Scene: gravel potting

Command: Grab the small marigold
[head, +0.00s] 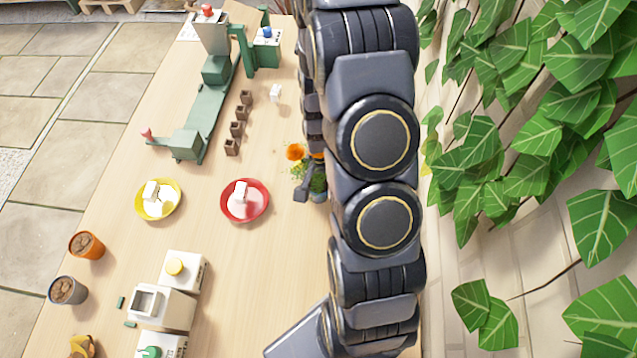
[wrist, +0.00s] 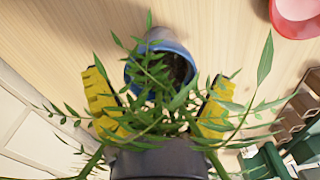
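An orange marigold bloom (head: 295,151) with thin green foliage shows just left of my arm in the head view. Its pot is mostly hidden there. In the wrist view a blue-rimmed pot (wrist: 181,50) with dark soil lies ahead of my gripper (wrist: 160,88), and leafy green stems (wrist: 150,125) spread between the fingers and in front of the palm. The yellow finger pads stand apart on either side of the stems, with gaps beside the pot. My gripper is open. In the head view it is largely hidden at the plant. No bloom shows in the wrist view.
A red saucer (head: 261,213) and a yellow saucer (head: 141,205), each bearing a white block, lie to the left. Small brown pots (head: 236,129) stand in a row beside a green machine (head: 207,112). A leafy wall borders the right. Bare wood lies between saucers and plant.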

